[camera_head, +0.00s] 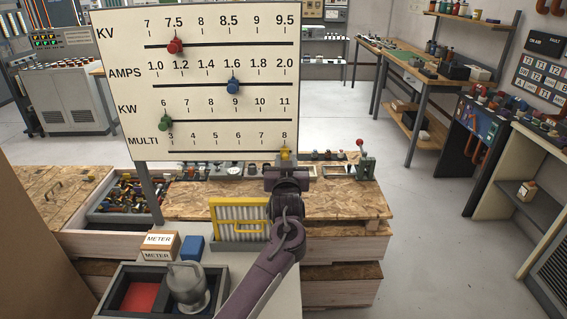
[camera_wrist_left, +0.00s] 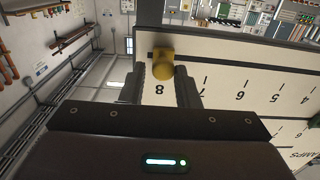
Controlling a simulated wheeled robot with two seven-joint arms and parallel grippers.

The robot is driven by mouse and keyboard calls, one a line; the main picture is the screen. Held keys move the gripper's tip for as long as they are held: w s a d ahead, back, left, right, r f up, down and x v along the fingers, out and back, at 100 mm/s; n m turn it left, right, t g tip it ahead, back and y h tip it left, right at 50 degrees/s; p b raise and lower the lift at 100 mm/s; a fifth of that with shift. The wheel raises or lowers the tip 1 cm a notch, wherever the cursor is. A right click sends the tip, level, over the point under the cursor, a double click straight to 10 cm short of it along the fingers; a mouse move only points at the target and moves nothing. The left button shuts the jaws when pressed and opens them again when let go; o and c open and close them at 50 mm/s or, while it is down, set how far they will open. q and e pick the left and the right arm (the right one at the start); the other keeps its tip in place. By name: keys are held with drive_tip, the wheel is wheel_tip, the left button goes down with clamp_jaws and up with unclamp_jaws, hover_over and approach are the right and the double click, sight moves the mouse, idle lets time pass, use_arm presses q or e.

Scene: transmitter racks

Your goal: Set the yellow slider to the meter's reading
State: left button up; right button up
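A white slider board (camera_head: 225,58) carries four scales: KV, AMPS, KW and MULTI. The yellow slider (camera_head: 284,153) is on the lowest, MULTI, at the right end, by the 8. It shows in the left wrist view as a yellow knob (camera_wrist_left: 163,66) close to the 8. My left gripper (camera_head: 286,172) is just below the yellow slider. In the left wrist view its two fingers (camera_wrist_left: 161,84) are apart, with the knob between or just beyond their tips; contact cannot be told. No meter reading is legible. My right gripper is out of view.
The red slider (camera_head: 175,46), blue slider (camera_head: 233,86) and green slider (camera_head: 165,122) sit on the upper scales. A wooden bench (camera_head: 340,205) stands below the board.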

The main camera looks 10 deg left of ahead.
use_arm(q)
drive_tip(key=shift+o, duration=1.3)
drive_tip(key=shift+d, duration=0.2)
drive_tip(key=shift+a, duration=0.1)
drive_tip(key=b+v, duration=0.2)
drive_tip(key=v, duration=0.5)
drive_tip(key=shift+s+d, duration=0.2)
drive_tip(key=shift+s, duration=0.15)
drive_tip(key=shift+f, duration=0.1)
